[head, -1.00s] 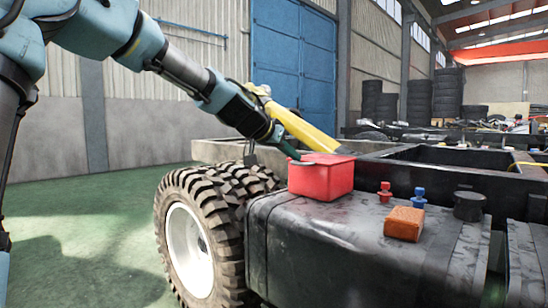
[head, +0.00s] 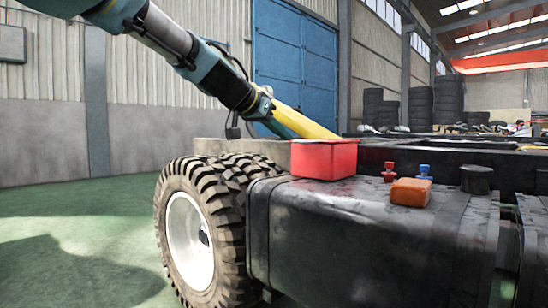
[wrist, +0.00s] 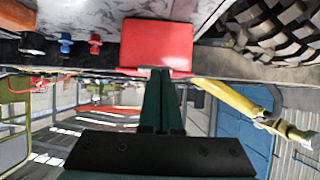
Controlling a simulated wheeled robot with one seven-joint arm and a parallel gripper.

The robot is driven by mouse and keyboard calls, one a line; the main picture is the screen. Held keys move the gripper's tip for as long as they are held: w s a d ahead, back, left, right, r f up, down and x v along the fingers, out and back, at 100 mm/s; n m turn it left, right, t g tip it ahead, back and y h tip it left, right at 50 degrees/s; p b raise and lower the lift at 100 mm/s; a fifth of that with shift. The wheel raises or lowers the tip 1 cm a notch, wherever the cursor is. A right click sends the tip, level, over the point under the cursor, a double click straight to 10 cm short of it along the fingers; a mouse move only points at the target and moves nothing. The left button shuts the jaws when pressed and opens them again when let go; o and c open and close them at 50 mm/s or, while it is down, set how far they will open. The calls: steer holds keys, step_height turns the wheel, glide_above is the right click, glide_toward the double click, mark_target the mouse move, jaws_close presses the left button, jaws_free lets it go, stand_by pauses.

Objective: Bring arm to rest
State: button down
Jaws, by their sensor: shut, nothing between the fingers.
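My arm reaches in from the upper left in the head view. My gripper (head: 292,133) is at its end, above and left of a red open-topped box (head: 324,160) that sits on a black tank (head: 370,235). In the wrist view the green fingers (wrist: 163,70) are together with nothing held. Their tips appear over the edge of the red box (wrist: 158,43), and I cannot tell how large the gap is.
A yellow cylinder (head: 315,122) stands slanted close behind my gripper. An orange block (head: 410,191), a red fitting (head: 389,171) and a blue fitting (head: 424,171) are on the tank's right. A large tyre (head: 175,215) stands left. Green floor at left is open.

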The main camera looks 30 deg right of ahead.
steer(key=shift+s+a+f+b, duration=0.2)
steer(key=shift+a+b, duration=0.25)
steer(key=shift+b, duration=0.3)
steer(key=shift+s+a+f+b, duration=0.1)
steer(key=shift+a+f+b, duration=0.25)
steer(key=shift+b, duration=0.35)
steer(key=shift+s+a+f+b, duration=0.2)
steer(key=shift+a+b, duration=0.3)
steer(key=shift+b, duration=0.25)
steer(key=w+a+f+n+y+p, duration=0.3)
steer(key=a+f+p, duration=0.2)
steer(key=a, duration=0.4)
steer(key=w+a+f+n+y+p, duration=0.2)
steer(key=a+f+n+y+p, duration=0.25)
steer(key=a, duration=0.45)
steer(key=s+a+f+n+g+y+p, duration=0.15)
steer(key=s+a+f+n+p, duration=0.3)
steer(key=a, duration=0.65)
steer(key=s+a+f+n+y+p, duration=0.15)
steer(key=s+a+f+p, duration=0.4)
steer(key=a, duration=0.65)
step_height(320, 180, up, 38)
steer(key=s+p, duration=0.1)
steer(key=p, duration=3.6)
steer(key=shift+s+r+y+p, duration=0.2)
steer(key=shift+s+y+p, duration=0.05)
steer(key=shift+y+p, duration=0.1)
